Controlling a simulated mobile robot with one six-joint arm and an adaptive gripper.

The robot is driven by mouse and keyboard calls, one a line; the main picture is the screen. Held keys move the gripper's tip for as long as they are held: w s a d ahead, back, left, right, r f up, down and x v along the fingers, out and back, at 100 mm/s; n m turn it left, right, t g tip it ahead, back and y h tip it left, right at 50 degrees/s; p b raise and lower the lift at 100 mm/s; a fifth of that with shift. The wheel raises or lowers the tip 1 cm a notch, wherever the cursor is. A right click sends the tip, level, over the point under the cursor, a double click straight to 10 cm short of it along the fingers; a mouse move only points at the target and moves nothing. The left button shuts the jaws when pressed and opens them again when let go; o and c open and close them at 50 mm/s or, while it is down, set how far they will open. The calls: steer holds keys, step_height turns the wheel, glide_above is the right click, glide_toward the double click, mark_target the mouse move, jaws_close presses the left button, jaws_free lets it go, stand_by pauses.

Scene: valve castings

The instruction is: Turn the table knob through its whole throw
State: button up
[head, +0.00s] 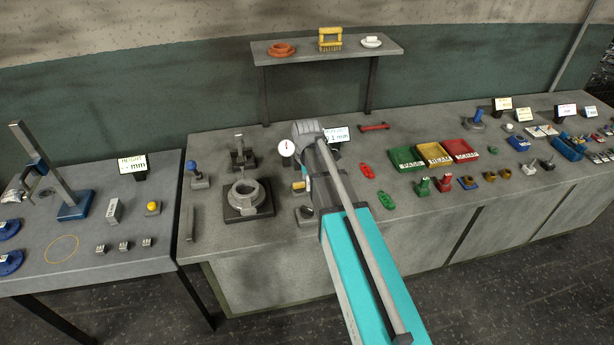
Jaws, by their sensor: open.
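A small dark round knob (305,212) on a flat grey base sits near the front edge of the long grey workbench (225,275). It looks like the table knob, but it is small and partly behind my arm, so its angle cannot be read. My arm reaches in from the lower right and bends above the bench just behind the knob. The arm covers the place where my gripper's fingers would show, so I see neither the fingers nor any contact with the knob.
A round casting on a dark plate (236,212) stands left of the knob. A blue-topped lever (193,170) is farther left, and a white dial (287,148) stands behind. Green, yellow and red trays (466,157) lie to the right. Bare bench lies in front of the casting.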

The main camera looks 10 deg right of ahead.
mark_target(307, 208)
steer(key=shift+r+m, duration=0.15)
steer(key=shift+m, duration=0.15)
stand_by(0.4)
steer(key=m, duration=0.8)
stand_by(0.5)
step_height(307, 208, down, 14)
steer(key=b, duration=1.3)
steer(key=shift+r+b, duration=0.1)
steer(key=shift+b, duration=0.2)
jaws_close()
stand_by(0.3)
